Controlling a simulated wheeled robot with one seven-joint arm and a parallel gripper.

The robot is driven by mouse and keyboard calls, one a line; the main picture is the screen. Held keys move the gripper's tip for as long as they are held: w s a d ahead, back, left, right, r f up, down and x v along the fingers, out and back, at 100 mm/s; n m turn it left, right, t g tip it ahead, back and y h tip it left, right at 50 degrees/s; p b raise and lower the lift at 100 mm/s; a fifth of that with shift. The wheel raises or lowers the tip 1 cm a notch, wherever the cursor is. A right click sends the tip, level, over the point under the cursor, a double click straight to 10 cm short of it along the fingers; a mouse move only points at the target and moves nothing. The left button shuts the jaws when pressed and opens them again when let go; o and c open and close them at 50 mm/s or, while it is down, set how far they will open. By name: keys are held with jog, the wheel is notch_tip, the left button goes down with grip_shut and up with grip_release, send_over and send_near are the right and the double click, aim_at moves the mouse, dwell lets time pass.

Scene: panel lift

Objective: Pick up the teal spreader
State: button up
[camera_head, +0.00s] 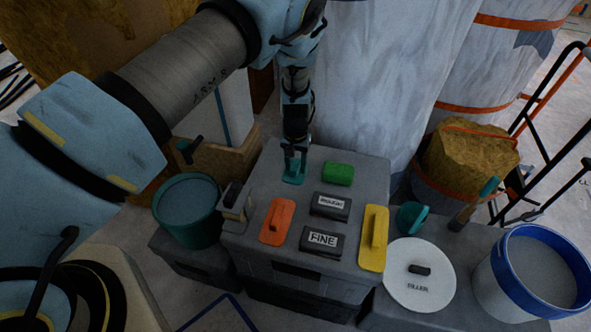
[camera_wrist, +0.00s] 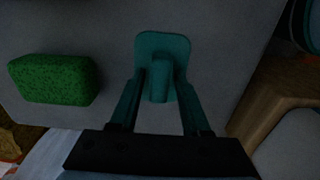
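The teal spreader (camera_head: 293,177) lies at the back of the grey crate lid in the head view, left of a green sponge. In the wrist view, its flat plate (camera_wrist: 160,42) and upright handle (camera_wrist: 159,84) show at the centre. My gripper (camera_head: 295,160) points down over it. In the wrist view, the two fingers of my gripper (camera_wrist: 160,88) straddle the handle, one on each side, with narrow gaps seeming to show. The spreader appears to rest on the lid. The handle is partly hidden by the fingers in the head view.
The green sponge (camera_head: 339,173) is close on the right. An orange float (camera_head: 277,221), a yellow float (camera_head: 374,238), and two dark blocks, one marked FINE (camera_head: 322,240), share the grey crate lid (camera_head: 255,180). A teal bucket (camera_head: 187,210) stands left.

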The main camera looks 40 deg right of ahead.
aim_at(296, 164)
grip_shut()
jog(key=shift+r, duration=0.1)
dwell(0.4)
notch_tip(296, 164, up, 10)
jog(key=b, duration=0.2)
jog(key=shift+c, duration=1.3)
grip_release()
grip_shut()
